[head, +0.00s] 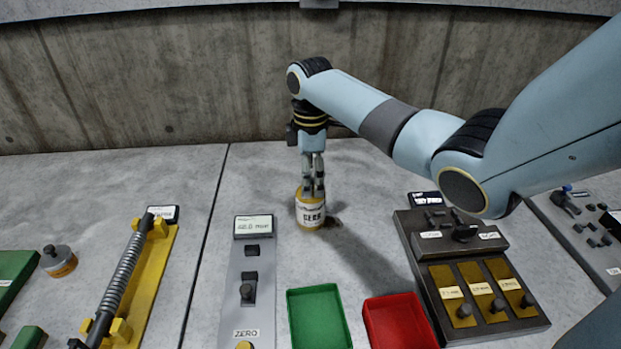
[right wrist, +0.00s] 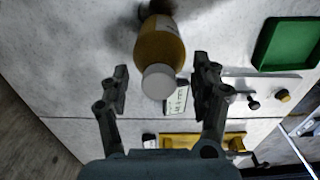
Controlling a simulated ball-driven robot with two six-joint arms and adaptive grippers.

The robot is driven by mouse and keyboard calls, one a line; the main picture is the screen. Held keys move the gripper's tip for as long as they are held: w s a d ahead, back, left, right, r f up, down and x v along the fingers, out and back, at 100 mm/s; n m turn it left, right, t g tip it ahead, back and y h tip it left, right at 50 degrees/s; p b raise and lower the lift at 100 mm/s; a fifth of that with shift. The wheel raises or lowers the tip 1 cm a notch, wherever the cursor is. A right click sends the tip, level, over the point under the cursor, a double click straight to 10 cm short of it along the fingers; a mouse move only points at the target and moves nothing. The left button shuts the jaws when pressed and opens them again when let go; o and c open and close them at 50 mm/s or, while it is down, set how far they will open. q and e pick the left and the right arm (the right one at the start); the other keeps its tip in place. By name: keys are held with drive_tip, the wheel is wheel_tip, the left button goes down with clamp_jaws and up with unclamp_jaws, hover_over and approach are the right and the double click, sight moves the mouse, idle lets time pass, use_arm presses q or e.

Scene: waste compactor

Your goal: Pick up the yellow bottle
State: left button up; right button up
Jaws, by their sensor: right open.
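The yellow bottle (head: 310,211) stands upright on the grey table in the head view, with a pale label around it. In the right wrist view the bottle (right wrist: 160,50) shows its yellow body and white cap, which lies between the two finger pads. My right gripper (head: 313,188) points down over the bottle and hides its top in the head view. In the right wrist view the right gripper (right wrist: 160,88) is open, with a gap between each finger and the cap. My left gripper is in neither view.
A green tray (head: 291,318) and a red tray (head: 371,325) lie in front of the bottle. A grey display panel (head: 236,290) stands left, a dark switch box (head: 415,262) right. A yellow spring device (head: 160,262) and a small orange-labelled container (head: 60,262) are further left.

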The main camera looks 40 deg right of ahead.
drive_tip(key=shift+f, duration=0.2)
drive_tip(key=shift+c, duration=0.4)
clamp_jaws()
drive_tip(key=shift+r, duration=0.1)
